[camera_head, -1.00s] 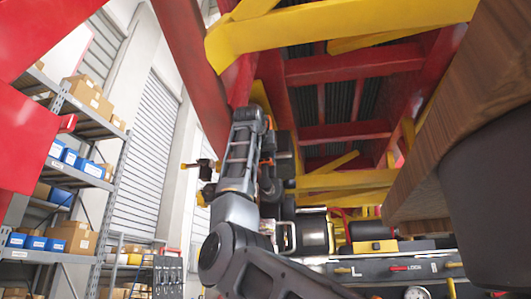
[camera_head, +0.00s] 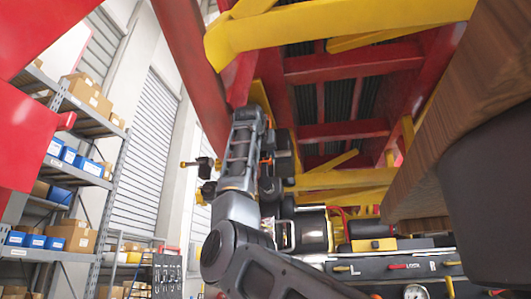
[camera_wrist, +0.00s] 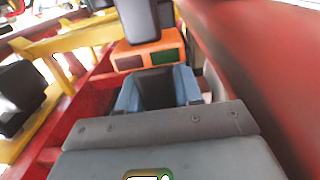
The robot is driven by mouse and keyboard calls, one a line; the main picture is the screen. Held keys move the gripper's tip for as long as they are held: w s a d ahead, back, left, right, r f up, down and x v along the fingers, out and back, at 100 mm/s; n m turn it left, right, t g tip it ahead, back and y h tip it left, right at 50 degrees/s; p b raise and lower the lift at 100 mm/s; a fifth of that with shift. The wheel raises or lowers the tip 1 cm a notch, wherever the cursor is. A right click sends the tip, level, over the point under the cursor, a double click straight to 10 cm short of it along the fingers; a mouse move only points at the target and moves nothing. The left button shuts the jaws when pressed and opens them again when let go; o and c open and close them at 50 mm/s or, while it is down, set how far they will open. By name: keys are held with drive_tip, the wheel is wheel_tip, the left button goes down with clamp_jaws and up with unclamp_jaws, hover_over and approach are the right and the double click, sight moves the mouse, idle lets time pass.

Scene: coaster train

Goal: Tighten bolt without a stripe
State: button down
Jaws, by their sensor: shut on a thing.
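In the wrist view, my gripper (camera_wrist: 157,80) is shut on an orange and black tool (camera_wrist: 148,49). The tool has a red and a green window side by side, and its dark body runs up out of the top of the view. In the head view, my arm reaches up beside the red and yellow structure (camera_head: 350,66). My fingers cannot be made out clearly there. I cannot pick out any bolt or stripe in either view, nor tell whether the tool touches one.
A wooden surface (camera_head: 449,110) fills the right side of the head view. A black drawer or case front (camera_head: 440,265) stands low at the right. A shelf rack (camera_head: 45,256) with boxes stands at the left. In the wrist view, a red surface (camera_wrist: 265,75) lies close on the right.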

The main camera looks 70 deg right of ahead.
drive_tip(key=shift+d+r, duration=0.15)
drive_tip(key=shift+d, duration=0.7)
idle(2.1)
drive_tip(key=shift+a, duration=0.15)
idle(0.4)
drive_tip(key=shift+s+a+b, duration=0.2)
drive_tip(key=shift+a+b, duration=0.55)
drive_tip(key=shift+a, duration=1.4)
